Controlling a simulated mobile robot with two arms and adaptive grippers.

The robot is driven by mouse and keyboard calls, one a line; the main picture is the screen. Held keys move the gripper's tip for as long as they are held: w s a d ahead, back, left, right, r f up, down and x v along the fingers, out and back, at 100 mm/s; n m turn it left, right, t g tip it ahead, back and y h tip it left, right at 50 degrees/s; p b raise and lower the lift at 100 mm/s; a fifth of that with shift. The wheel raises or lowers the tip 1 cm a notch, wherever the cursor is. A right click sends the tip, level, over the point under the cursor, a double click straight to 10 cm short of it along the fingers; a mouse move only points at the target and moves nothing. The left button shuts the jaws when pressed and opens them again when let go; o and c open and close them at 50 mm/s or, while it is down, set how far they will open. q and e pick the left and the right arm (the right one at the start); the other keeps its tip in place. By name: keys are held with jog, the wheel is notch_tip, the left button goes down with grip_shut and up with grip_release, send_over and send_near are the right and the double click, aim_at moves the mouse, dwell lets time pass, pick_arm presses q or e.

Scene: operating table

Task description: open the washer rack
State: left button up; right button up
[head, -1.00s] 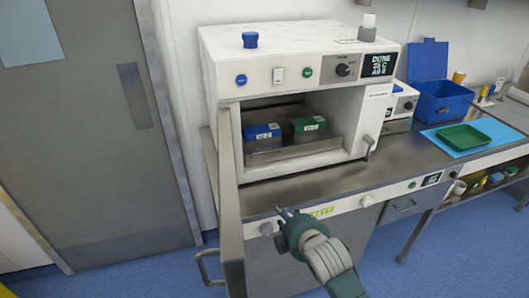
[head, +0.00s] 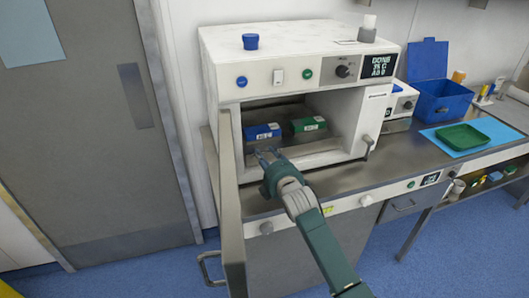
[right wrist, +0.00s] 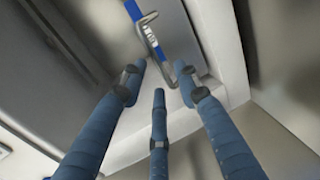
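The white washer (head: 300,45) stands on the counter with its door (head: 230,205) swung open at the left. Inside, the rack (head: 325,147) carries a blue box (head: 263,136) and a green box (head: 309,128). My right gripper (head: 265,154) is at the washer's opening, in front of the blue box. In the right wrist view its fingers (right wrist: 160,80) are spread and empty. A bent metal handle (right wrist: 150,42) is just beyond the fingertips, with a blue labelled surface (right wrist: 136,14) beside it. My left gripper is not in view.
The steel counter (head: 400,158) runs to the right, with a green tray (head: 463,137) on a light blue mat and an open blue bin (head: 440,100). The open door bounds the space left of my right arm.

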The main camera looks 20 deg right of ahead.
jog(key=shift+x, duration=1.2)
grip_shut()
